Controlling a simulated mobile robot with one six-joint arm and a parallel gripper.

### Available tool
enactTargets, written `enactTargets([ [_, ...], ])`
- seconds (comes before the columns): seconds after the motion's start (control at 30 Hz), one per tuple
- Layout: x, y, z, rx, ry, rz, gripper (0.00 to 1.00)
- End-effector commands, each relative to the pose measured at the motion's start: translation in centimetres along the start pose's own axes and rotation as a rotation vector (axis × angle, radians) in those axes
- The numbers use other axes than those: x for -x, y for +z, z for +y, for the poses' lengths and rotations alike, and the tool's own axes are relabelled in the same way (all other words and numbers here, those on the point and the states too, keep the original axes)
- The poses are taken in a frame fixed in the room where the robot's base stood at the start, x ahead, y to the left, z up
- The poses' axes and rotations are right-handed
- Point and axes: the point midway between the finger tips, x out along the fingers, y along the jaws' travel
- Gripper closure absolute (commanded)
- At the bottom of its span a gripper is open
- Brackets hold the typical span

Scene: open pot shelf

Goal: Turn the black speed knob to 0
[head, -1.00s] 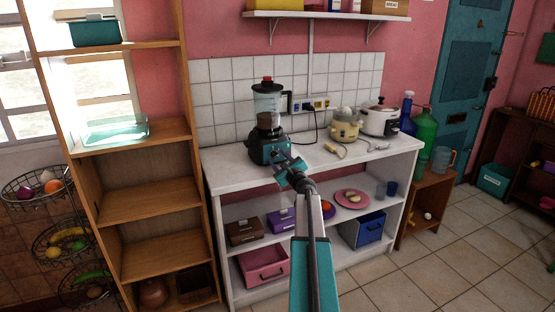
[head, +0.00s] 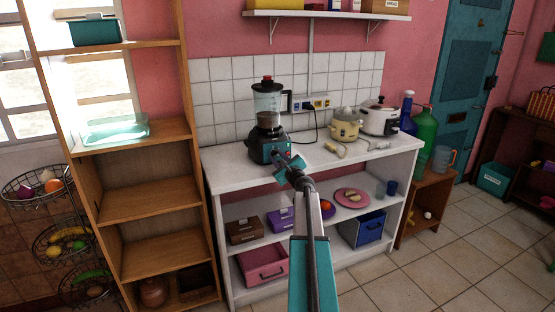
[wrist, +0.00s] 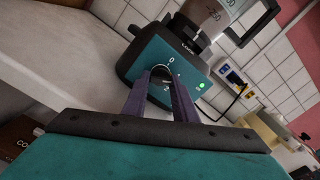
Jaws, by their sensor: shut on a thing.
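The blender (head: 268,118) stands upright on the white counter, with a clear jar and a black and teal base (wrist: 152,62). Its black speed knob (wrist: 161,73) is on the teal front panel. In the wrist view a 0 shows above the knob and a 2 below it; another mark is partly hidden by a finger. My gripper (wrist: 160,88) is shut on the knob, one dark finger on each side. In the head view my gripper (head: 285,161) reaches the panel and hides the knob. Which mark the knob points to is not clear.
A green light (wrist: 202,85) glows on the panel. On the counter (head: 230,178), a cream appliance (head: 344,130) and a rice cooker (head: 379,119) stand to the right. A wall socket strip (head: 311,104) is behind. A wooden shelf (head: 150,199) stands close on the left.

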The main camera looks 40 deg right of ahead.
Motion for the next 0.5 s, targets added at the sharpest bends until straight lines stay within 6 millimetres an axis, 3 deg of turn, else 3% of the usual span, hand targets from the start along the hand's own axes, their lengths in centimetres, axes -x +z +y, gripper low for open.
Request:
enactTargets([
  [0.5,0.02,-0.37,0.15,0.147,-0.001,-0.001,0.97],
])
